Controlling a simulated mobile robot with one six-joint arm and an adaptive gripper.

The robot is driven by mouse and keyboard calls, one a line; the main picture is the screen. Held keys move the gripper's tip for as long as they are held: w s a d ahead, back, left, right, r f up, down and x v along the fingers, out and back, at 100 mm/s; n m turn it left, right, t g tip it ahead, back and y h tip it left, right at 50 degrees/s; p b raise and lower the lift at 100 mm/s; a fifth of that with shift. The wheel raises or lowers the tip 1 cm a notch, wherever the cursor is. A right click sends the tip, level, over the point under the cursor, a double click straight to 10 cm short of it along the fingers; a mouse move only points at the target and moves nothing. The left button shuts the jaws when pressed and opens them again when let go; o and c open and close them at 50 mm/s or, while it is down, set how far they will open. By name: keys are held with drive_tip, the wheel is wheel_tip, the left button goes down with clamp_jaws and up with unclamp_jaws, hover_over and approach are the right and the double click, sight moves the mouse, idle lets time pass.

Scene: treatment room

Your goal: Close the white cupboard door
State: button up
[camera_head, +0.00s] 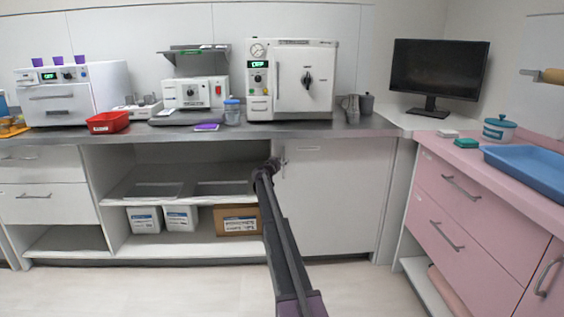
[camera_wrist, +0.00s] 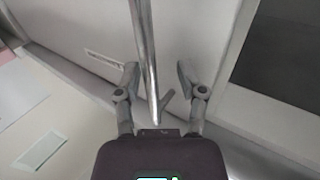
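The white cupboard door (camera_head: 335,200) is a plain panel under the counter, right of the open shelves. Its upright metal handle (camera_head: 284,158) is near the top left edge. I cannot tell from here how far the door stands from its frame. My gripper (camera_head: 270,166) is at the handle, with my arm reaching up from below. In the wrist view my gripper (camera_wrist: 158,78) is open, one finger on each side of the metal handle (camera_wrist: 146,55). The bar passes between the fingers, and neither finger clearly presses on it. The white door (camera_wrist: 105,30) shows behind it.
Left of the door are open shelves (camera_head: 180,246) with white boxes (camera_head: 181,218) and a brown box (camera_head: 236,220). A white sterilizer (camera_head: 306,78) stands on the counter above. Pink drawers (camera_head: 455,215) are at the right. The floor (camera_head: 180,292) in front is clear.

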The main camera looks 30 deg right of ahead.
drive_tip(key=v, duration=1.1)
drive_tip(key=shift+w+a+r, duration=0.1)
